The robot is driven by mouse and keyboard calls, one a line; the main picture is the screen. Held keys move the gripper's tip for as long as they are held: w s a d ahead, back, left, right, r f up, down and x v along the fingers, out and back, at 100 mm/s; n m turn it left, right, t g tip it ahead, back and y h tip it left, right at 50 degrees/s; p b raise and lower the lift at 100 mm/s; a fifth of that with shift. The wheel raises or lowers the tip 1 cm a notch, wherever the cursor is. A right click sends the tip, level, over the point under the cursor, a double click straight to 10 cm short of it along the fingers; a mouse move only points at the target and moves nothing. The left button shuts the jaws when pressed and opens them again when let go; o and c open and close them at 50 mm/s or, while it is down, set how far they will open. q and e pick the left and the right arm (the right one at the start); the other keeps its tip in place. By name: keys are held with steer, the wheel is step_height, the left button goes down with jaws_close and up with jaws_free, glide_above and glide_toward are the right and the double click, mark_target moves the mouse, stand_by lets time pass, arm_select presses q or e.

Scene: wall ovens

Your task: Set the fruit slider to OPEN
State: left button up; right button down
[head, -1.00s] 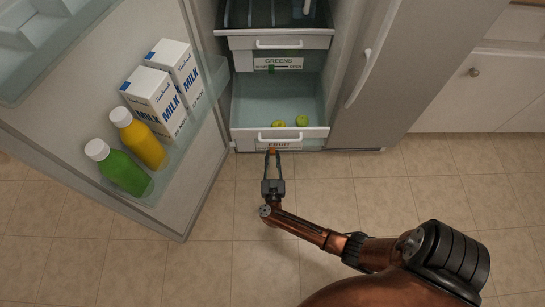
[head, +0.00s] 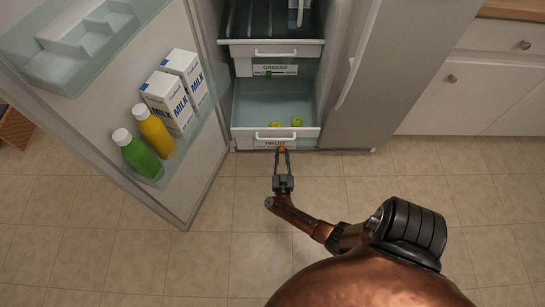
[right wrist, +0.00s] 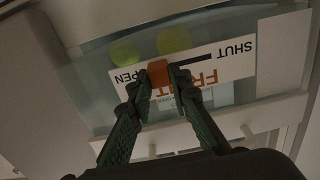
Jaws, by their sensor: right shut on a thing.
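The fruit slider is an orange knob (head: 282,148) on the white FRUIT label (head: 264,144) at the front of the lower drawer. In the right wrist view the label appears upside down, with SHUT at the right and OPEN at the left. There the orange knob (right wrist: 159,72) sits at the OPEN end, and the dark slot runs from it toward SHUT. My right gripper (head: 282,153) is shut on the knob; its green fingers (right wrist: 160,80) flank it in the right wrist view. They hide part of the lettering. My left gripper is not in view.
The fruit drawer (head: 246,133) holds green fruit. Above it is the greens drawer (head: 240,66) with its own slider. The open fridge door (head: 195,195) stands at the left with milk cartons and bottles. A closed door panel (head: 375,100) is at the right. The floor in front is clear.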

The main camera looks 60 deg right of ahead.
steer(key=shift+s+d, duration=0.25)
steer(key=c, duration=1.8)
jaws_free()
steer(key=shift+o, duration=0.2)
steer(key=shift+a, duration=0.1)
steer(key=shift+w, duration=0.1)
steer(key=shift+s+a, duration=0.2)
steer(key=shift+a, duration=0.25)
steer(key=v, duration=1.1)
